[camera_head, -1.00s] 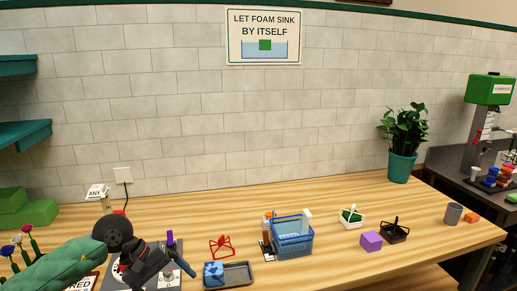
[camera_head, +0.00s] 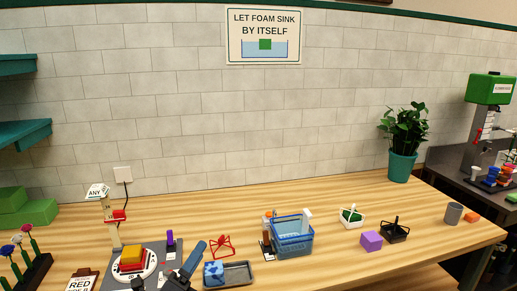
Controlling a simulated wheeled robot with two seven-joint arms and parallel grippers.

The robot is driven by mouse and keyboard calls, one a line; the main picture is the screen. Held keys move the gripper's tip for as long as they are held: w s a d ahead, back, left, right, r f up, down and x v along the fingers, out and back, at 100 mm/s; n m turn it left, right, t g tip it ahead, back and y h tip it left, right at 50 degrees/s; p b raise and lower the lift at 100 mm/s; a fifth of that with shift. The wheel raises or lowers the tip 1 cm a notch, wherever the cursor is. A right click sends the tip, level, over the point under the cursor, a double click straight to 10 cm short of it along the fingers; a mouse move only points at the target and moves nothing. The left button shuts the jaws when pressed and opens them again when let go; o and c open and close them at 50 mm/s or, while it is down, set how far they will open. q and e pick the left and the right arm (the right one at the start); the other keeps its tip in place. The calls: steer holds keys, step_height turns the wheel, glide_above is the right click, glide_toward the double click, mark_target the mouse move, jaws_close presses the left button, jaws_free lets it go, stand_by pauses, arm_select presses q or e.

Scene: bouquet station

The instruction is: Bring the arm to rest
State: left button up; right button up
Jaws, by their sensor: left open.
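My left gripper (camera_head: 168,280) shows at the bottom edge, low over the dark grey mat (camera_head: 183,258). It is open, with nothing seen between its fingers, and most of it is cut off by the frame. A stack of yellow and red blocks (camera_head: 132,256) sits on a round white plate (camera_head: 134,272) just behind and left of the gripper. My right gripper is not in this view.
Flowers in a dark rack (camera_head: 36,268) stand at left. The back middle of the table is clear.

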arm_select(q)
steer(key=s+a+f+n+g+y, duration=0.35)
steer(key=f+n+y, duration=0.25)
steer(key=f+n, duration=0.4)
steer(key=s+a+f+n+g+y, duration=0.3)
steer(key=a+f+n+y, duration=0.25)
steer(key=f+n, duration=0.4)
steer(key=s+d+f+n+g, duration=0.1)
steer(key=s+f+n+g, duration=0.35)
steer(key=s+f, duration=0.4)
steer(key=s+d+f+n+g, duration=0.1)
steer(key=s+f+n+g, duration=0.35)
steer(key=s, duration=0.65)
steer(key=s+d+f+g, duration=0.1)
steer(key=s+d+f, duration=0.1)
steer(key=f, duration=1.6)
steer(key=s+d+f+g+h, duration=0.1)
steer(key=s+d+f+g, duration=0.1)
steer(key=f, duration=1.6)
steer(key=shift+s+d+f+m, duration=0.2)
steer(key=shift+s+f+m, duration=0.15)
steer(key=shift+m, duration=0.1)
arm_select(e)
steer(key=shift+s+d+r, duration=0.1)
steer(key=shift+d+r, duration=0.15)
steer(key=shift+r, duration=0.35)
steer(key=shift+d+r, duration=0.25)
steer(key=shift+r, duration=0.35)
